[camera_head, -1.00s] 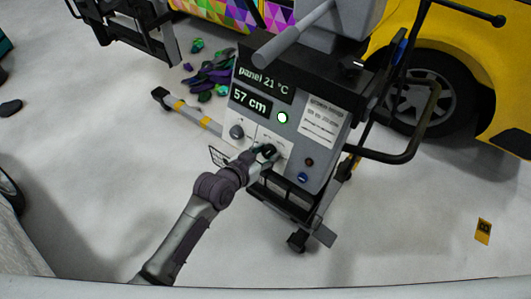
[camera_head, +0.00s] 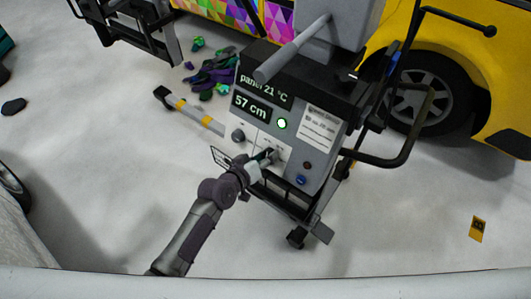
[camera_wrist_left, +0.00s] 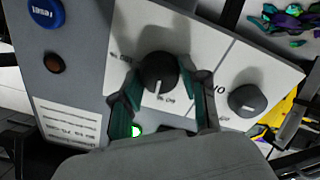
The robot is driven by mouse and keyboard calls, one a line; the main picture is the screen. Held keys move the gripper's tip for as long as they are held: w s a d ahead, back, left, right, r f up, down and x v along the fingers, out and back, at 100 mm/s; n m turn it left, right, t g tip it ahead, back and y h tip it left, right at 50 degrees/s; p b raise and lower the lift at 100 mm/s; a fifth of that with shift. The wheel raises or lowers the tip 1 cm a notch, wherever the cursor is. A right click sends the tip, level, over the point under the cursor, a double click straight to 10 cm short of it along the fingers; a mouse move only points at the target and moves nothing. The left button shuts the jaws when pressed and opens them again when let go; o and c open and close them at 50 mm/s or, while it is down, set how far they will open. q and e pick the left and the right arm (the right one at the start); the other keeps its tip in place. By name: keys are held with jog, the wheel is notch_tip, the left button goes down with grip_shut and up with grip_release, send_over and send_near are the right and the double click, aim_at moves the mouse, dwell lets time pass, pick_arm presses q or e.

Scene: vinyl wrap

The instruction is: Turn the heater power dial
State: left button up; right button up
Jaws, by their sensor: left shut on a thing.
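The heater control panel (camera_head: 285,108) is a grey cart-mounted box with displays reading "panel 21 °C" and "57 cm". My left gripper (camera_head: 268,156) is at the lower white plate of the panel. In the left wrist view its teal fingers (camera_wrist_left: 162,98) are on either side of a round black dial (camera_wrist_left: 159,72) with a white pointer line, shut on it. In the head view the gripper mostly hides this dial. A second black knob (camera_wrist_left: 247,100) sits beside it, marked I/O, and also shows in the head view (camera_head: 238,135). My right gripper is not in view.
A blue button (camera_wrist_left: 46,12) and a dark red-brown button (camera_wrist_left: 54,63) are on the same panel. A green light (camera_head: 282,124) is lit. A black cart handle (camera_head: 405,150) sticks out right, near a yellow vehicle (camera_head: 505,90). Vinyl scraps (camera_head: 212,75) lie on the floor behind.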

pick_arm(q)
jog(key=shift+n+p, duration=0.7)
jog(key=shift+n, duration=1.6)
jog(key=o, duration=1.2)
jog(key=shift+c, duration=0.2)
jog(key=v, duration=1.2)
jog(key=shift+a+f, duration=0.15)
jog(key=shift+f, duration=0.05)
